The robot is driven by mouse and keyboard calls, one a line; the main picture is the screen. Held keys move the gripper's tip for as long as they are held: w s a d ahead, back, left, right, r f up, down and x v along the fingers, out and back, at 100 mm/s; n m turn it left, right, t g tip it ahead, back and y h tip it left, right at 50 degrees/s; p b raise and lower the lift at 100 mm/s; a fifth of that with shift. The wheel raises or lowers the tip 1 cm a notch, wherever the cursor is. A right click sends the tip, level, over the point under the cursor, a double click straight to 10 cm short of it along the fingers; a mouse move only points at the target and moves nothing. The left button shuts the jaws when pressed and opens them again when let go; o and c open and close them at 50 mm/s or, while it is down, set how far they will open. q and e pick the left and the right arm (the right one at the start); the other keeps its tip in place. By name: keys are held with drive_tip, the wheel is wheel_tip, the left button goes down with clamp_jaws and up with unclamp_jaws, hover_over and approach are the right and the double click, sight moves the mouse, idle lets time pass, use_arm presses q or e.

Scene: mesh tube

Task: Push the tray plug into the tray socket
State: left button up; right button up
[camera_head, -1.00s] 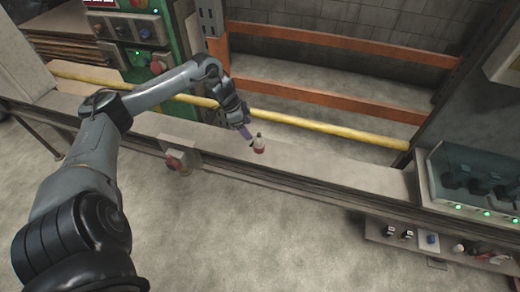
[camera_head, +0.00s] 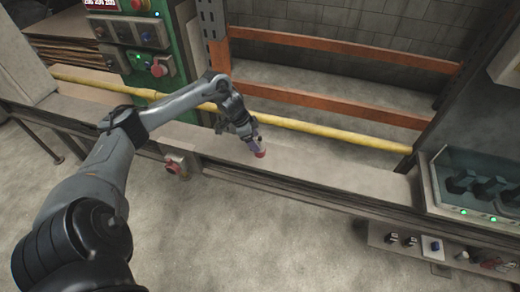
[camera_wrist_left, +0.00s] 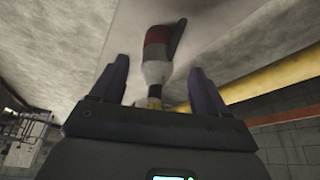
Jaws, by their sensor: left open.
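A small plug-like piece with a red band and white body (camera_wrist_left: 155,70) lies between the two purple fingers of my left gripper (camera_wrist_left: 160,64) in the left wrist view. A dark grey part is on its far side, and its near end is partly hidden by the gripper body. The fingers are apart, with gaps on both sides. In the head view the piece's red end (camera_head: 261,154) shows at the fingertips of my left gripper (camera_head: 255,145), over the long grey ledge (camera_head: 310,168). I cannot identify the tray socket with certainty. My right gripper is not in view.
A yellow rail (camera_head: 330,133) runs behind the ledge, with orange beams (camera_head: 340,105) beyond. A red button box (camera_head: 176,164) sits on the ledge front. The ledge right of the gripper is clear.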

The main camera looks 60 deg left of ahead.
sight(260, 146)
use_arm(q)
drive_tip(key=shift+f, duration=0.1)
drive_tip(key=shift+b+x, duration=1.1)
drive_tip(key=shift+x, duration=1.5)
drive_tip(key=shift+d, duration=0.15)
drive_tip(key=shift+c, duration=0.2)
drive_tip(key=c, duration=0.9)
drive_tip(key=shift+r, duration=0.3)
